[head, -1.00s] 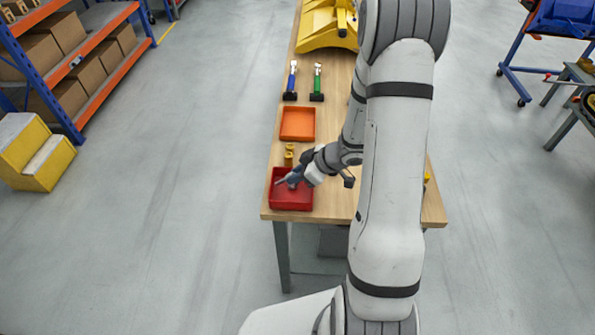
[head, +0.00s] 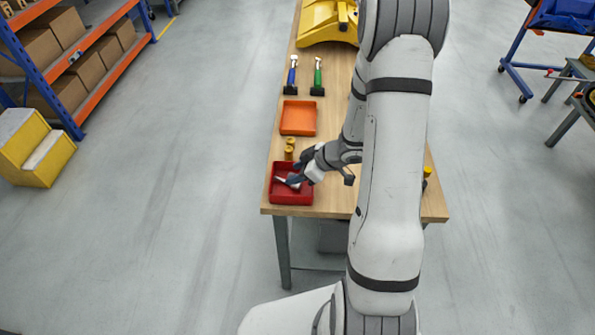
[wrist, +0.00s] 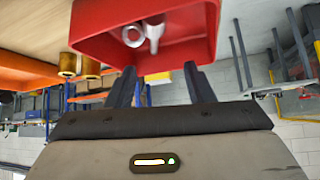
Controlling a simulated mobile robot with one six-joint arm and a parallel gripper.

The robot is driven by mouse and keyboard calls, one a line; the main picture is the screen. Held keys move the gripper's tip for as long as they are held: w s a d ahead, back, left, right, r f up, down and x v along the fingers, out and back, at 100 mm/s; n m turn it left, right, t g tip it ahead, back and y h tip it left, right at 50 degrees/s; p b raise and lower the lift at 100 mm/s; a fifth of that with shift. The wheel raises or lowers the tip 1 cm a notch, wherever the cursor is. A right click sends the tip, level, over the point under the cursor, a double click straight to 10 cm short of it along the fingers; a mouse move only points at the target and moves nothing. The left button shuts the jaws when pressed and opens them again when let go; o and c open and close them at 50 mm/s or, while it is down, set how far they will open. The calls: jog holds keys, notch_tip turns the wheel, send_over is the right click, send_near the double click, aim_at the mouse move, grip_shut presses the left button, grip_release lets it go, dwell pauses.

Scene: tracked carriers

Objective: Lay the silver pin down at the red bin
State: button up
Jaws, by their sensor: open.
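The red bin (head: 291,198) stands at the near left corner of the wooden bench, and it fills the top of the wrist view (wrist: 203,50). The silver pin (head: 286,182) lies inside the bin. In the wrist view the pin (wrist: 154,33) shows a rounded shaft, with a silver ring shape (wrist: 132,36) next to it; I cannot tell whether they are one piece. My gripper (head: 296,181) is at the bin, its fingers (wrist: 160,75) apart with nothing between them. The pin is beyond the fingertips, apart from them in the wrist view.
An orange bin (head: 298,118) stands behind the red bin, with small brass-coloured parts (head: 290,148) between them.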

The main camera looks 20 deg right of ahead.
jog(key=v, duration=0.8)
jog(key=shift+p, duration=0.35)
jog(key=shift+a, duration=0.1)
